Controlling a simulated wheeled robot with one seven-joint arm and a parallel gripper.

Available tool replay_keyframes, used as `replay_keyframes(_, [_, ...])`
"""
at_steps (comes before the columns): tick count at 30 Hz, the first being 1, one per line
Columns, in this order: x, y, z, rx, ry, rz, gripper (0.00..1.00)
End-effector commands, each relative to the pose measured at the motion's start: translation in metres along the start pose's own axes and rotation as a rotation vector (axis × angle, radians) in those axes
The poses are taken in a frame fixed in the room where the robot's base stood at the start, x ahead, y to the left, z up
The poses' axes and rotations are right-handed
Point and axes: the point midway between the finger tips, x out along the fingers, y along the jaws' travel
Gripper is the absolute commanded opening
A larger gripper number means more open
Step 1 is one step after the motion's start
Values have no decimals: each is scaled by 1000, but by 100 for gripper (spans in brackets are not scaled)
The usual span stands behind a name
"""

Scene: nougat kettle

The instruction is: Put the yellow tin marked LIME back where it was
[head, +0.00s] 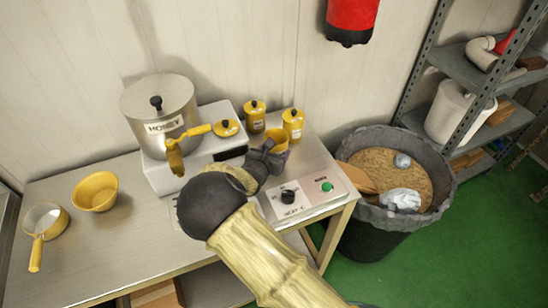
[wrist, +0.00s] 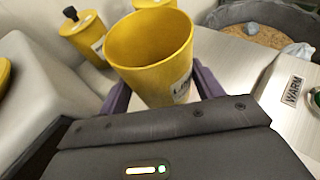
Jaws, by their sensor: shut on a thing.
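The yellow tin marked LIME (wrist: 150,55) is open-topped, with a white label partly hidden at its lower right; I can read only its first letters. My gripper (wrist: 163,92) is shut on it, a purple finger on each side. In the head view the tin's rim (head: 278,137) shows above my gripper (head: 268,157), in front of two lidded yellow tins. One lidded tin (head: 255,117) stands by the wall and the other (head: 292,125) to its right. A yellow lid with a black knob (head: 227,127) lies on the white block. Whether the held tin touches the table is hidden.
A steel kettle marked HONEY (head: 160,112) stands on the white block (head: 163,178), left of my gripper. A control panel (head: 306,197) with knob and green button is at right. A yellow bowl (head: 95,191) and a pan (head: 45,222) are at left. A dark bin (head: 368,218) stands beyond the table's right edge.

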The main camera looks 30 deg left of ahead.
Motion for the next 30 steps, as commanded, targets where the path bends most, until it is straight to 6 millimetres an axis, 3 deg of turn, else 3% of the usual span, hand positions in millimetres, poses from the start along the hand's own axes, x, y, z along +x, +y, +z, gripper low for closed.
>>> replay_keyframes(7, [11, 0, -27, -1, 1, -1, 30])
replay_keyframes(19, [14, 0, -33, 0, 1, 0, 30])
replay_keyframes(20, [13, 0, -32, 0, 1, 0, 70])
replay_keyframes(22, [13, 0, -32, 0, 1, 0, 84])
replay_keyframes(23, [13, 0, -32, 0, 1, 0, 88])
replay_keyframes(30, [13, 0, -31, 0, 1, 0, 88])
